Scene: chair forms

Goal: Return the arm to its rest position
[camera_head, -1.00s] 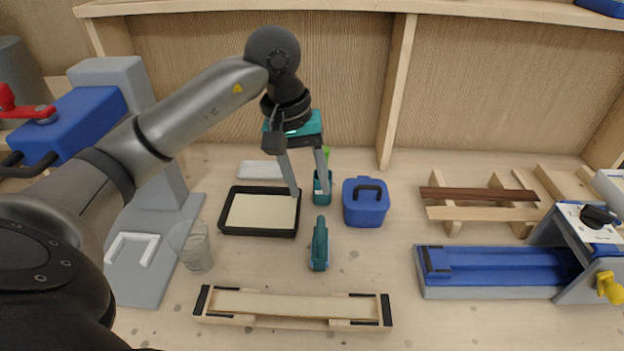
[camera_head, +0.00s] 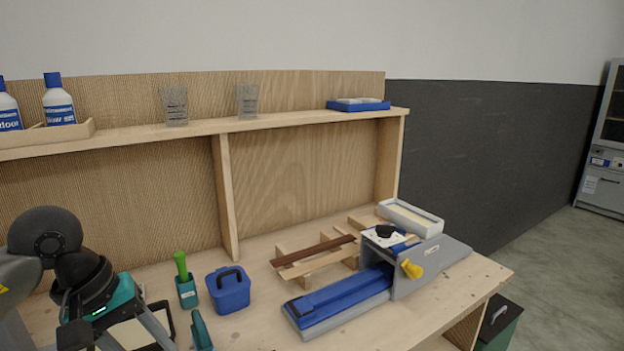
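My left arm enters at the lower left of the head view. Its gripper (camera_head: 146,344) points down over the bench, its two grey fingers spread apart with nothing seen between them but the tray behind. The fingertips reach the bottom edge of the picture. The black tray (camera_head: 168,320) with a pale sheet is partly hidden by the gripper. My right gripper is not in view.
On the bench (camera_head: 445,292) are a green-handled item in a teal cup (camera_head: 186,290), a blue lidded box (camera_head: 229,290), a teal tool (camera_head: 201,331), wooden strips (camera_head: 316,256) and a blue-grey machine (camera_head: 340,298). A shelf (camera_head: 290,119) holds bottles and glasses. Floor is open at right.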

